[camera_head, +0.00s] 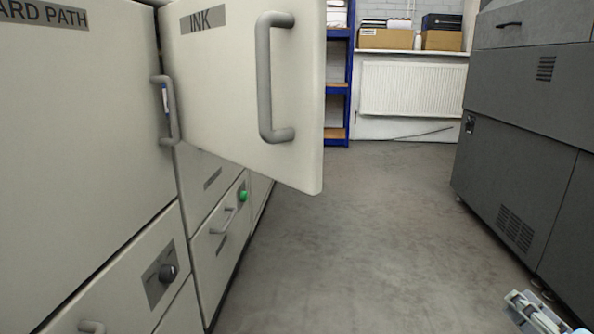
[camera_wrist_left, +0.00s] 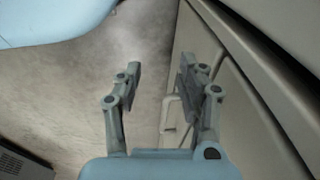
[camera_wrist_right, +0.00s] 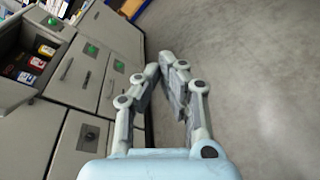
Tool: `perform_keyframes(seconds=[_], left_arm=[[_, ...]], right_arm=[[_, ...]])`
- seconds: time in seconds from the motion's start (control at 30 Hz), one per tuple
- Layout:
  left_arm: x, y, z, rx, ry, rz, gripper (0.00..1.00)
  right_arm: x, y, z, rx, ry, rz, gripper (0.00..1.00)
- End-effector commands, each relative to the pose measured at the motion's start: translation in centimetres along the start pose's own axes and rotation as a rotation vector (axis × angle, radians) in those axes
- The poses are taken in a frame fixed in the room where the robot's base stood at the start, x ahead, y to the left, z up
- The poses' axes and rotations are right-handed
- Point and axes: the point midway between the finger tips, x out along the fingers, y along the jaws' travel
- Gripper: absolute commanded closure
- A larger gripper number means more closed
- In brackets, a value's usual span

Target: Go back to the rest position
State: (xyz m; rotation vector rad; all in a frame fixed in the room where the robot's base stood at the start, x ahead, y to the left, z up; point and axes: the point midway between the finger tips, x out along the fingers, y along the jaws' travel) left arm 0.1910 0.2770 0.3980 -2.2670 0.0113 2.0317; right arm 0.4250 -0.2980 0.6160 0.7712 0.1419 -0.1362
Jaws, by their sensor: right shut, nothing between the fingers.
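My right gripper (camera_head: 524,303) shows at the bottom right corner of the head view, over the floor and away from the cabinets. In the right wrist view (camera_wrist_right: 162,78) its fingers are together with nothing between them. My left gripper (camera_wrist_left: 160,85) is outside the head view. In the left wrist view its fingers are apart and empty, with the floor and a pale cabinet front behind them.
The pale door labelled INK (camera_head: 240,100) stands open into the aisle. An open compartment with several ink cartridges (camera_wrist_right: 35,62) shows in the right wrist view. A dark grey machine (camera_head: 530,130) stands on the right. The floor (camera_head: 370,240) between is clear.

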Motion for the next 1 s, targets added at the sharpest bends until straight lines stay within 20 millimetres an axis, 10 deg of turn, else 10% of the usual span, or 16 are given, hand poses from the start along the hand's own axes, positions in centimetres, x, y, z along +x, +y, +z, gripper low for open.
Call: perform_keyframes(seconds=[0.1,0.3,0.6,1.0], left_arm=[[0.0,0.0,0.0,0.0,0.0,0.0,0.6],[0.0,0.0,0.0,0.0,0.0,0.0,0.6],[0.0,0.0,0.0,0.0,0.0,0.0,0.6],[4.2,-0.9,3.6,-0.018,-0.011,-0.009,0.6]], right_arm=[[-3.4,-8.1,-4.5,0.541,0.017,-0.357,1.0],[-10.8,-15.4,-12.2,1.224,-0.091,-0.878,1.0],[-19.1,-17.3,-18.7,1.789,-0.451,-1.435,1.0],[-21.4,-22.1,-21.0,1.836,-0.545,-1.447,1.0]])
